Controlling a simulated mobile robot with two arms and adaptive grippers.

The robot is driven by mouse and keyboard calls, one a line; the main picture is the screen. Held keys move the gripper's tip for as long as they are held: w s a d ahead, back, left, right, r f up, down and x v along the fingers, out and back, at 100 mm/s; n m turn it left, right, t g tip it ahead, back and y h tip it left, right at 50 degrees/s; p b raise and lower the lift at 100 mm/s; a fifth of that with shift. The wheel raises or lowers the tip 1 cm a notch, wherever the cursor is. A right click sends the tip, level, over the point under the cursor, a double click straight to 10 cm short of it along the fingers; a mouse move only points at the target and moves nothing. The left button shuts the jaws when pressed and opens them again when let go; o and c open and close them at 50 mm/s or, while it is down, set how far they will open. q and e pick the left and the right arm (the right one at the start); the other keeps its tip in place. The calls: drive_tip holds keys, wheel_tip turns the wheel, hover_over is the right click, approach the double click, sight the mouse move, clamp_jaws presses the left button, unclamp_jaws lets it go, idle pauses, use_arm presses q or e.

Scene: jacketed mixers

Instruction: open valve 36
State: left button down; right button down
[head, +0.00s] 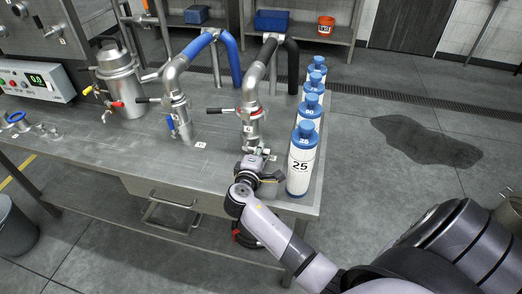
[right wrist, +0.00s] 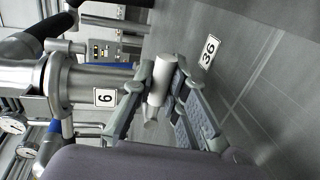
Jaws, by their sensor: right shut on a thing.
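My right gripper (head: 266,170) is at the front of the bench, below the steel pipe with the black hose (head: 253,90). In the right wrist view the right gripper (right wrist: 160,82) is shut on a short, pale grey cylindrical handle (right wrist: 163,70), one finger on each side. A tag reading 36 (right wrist: 209,52) shows beyond the fingers. Another tag, which seems to read 6 (right wrist: 104,97), shows beside the steel pipe fitting (right wrist: 75,84). In the head view the gripper and wrist hide the handle. My left gripper is out of view.
White-and-blue bottles, the nearest marked 25 (head: 302,165), stand close to the right of the gripper. A dark wet patch (head: 425,140) lies on the floor.

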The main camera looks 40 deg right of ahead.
drive_tip(key=r+n+p, duration=0.1)
drive_tip(key=p, duration=0.1)
drive_tip(key=n+p, duration=0.1)
drive_tip(key=shift+a+r+n+g+h+p, duration=0.15)
drive_tip(key=shift+r+n+g+h+p, duration=0.15)
drive_tip(key=shift+r+n+g+p, duration=0.1)
drive_tip(key=shift+w+a+r+n+g+h+p, duration=0.15)
drive_tip(key=shift+r+n+h+p, duration=0.1)
drive_tip(key=shift+n+p, duration=0.45)
drive_tip(key=shift+w+a+r+n+g+h+p, duration=0.1)
drive_tip(key=shift+w+r+n+g+h+p, duration=0.1)
drive_tip(key=shift+n+p, duration=0.5)
drive_tip(key=c, duration=1.6)
unclamp_jaws()
drive_tip(key=shift+s, duration=0.1)
drive_tip(key=v, duration=1.1)
drive_tip(key=shift+s+a+r, duration=0.1)
drive_tip(key=shift+s+a, duration=0.15)
drive_tip(key=shift+a, duration=0.05)
